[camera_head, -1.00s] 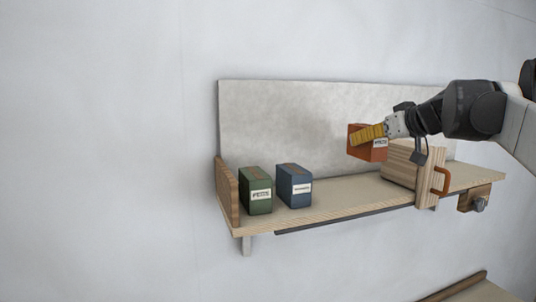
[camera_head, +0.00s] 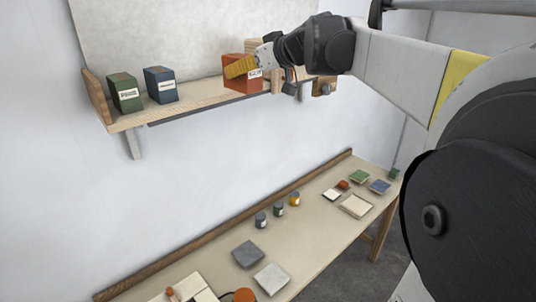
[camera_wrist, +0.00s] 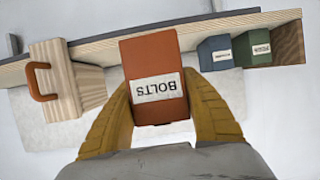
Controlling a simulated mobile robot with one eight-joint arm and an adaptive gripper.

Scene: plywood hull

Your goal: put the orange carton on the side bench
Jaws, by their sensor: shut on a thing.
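The orange carton (camera_head: 236,84) is a box with a white label that reads BOLTS in the wrist view (camera_wrist: 150,60). My gripper (camera_head: 238,68) is shut on it, with one yellow finger on each side of the carton in the wrist view (camera_wrist: 158,112). In the head view the carton is in front of the wall shelf (camera_head: 200,100); I cannot tell whether it touches the shelf. The side bench (camera_head: 312,232) is the long beige bench below, along the wall.
A green carton (camera_head: 125,94) and a blue carton (camera_head: 161,86) stand at the shelf's left. A wooden block with an orange handle (camera_wrist: 66,82) is beside the held carton. The bench bears several small jars, grey and white tiles (camera_head: 271,278), and trays, with bare patches between.

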